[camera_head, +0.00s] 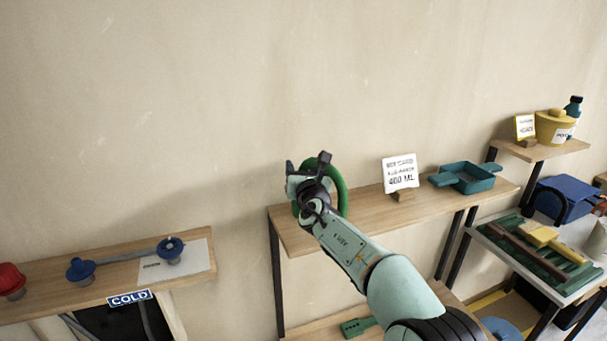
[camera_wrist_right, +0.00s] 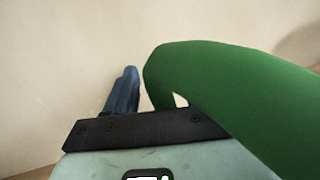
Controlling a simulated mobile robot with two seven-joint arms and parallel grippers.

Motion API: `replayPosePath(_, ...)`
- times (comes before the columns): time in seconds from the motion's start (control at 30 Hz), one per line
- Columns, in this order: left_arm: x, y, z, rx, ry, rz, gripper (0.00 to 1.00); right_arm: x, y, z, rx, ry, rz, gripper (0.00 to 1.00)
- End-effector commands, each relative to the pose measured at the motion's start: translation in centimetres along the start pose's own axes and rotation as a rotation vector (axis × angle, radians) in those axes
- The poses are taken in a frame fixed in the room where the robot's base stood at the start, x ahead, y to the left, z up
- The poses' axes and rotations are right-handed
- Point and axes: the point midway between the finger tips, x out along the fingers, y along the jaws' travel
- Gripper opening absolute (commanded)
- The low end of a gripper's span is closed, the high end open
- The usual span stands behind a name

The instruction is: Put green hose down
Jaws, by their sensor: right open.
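The green hose (camera_head: 338,184) is a thick curved loop at the left end of the middle wooden shelf (camera_head: 445,197). My right gripper (camera_head: 307,168) is open in front of the hose and hides part of it. In the right wrist view the hose (camera_wrist_right: 225,85) fills the right side, close to the gripper, and one blue-grey finger (camera_wrist_right: 123,92) stands to its left. I cannot tell whether the hose touches the gripper or rests fully on the shelf. My left gripper is not in view.
A white card (camera_head: 400,173) and a teal tray (camera_head: 468,178) stand to the right on the same shelf. A cluttered table (camera_head: 487,240) is at the right. Bare wall is behind.

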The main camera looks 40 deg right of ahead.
Motion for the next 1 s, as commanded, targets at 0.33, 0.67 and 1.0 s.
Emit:
replayPosePath(0.33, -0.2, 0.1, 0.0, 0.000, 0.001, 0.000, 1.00, -4.3, 0.0, 0.4, 0.010, -0.001, 0.003, 0.54)
replayPosePath(0.67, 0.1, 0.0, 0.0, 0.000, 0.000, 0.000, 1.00, -10.2, -0.1, 0.3, 0.005, -0.001, 0.000, 0.54)
replayPosePath(1.0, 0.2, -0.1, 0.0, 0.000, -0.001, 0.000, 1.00, -12.1, 0.0, 0.3, 0.000, -0.001, 0.000, 0.54)
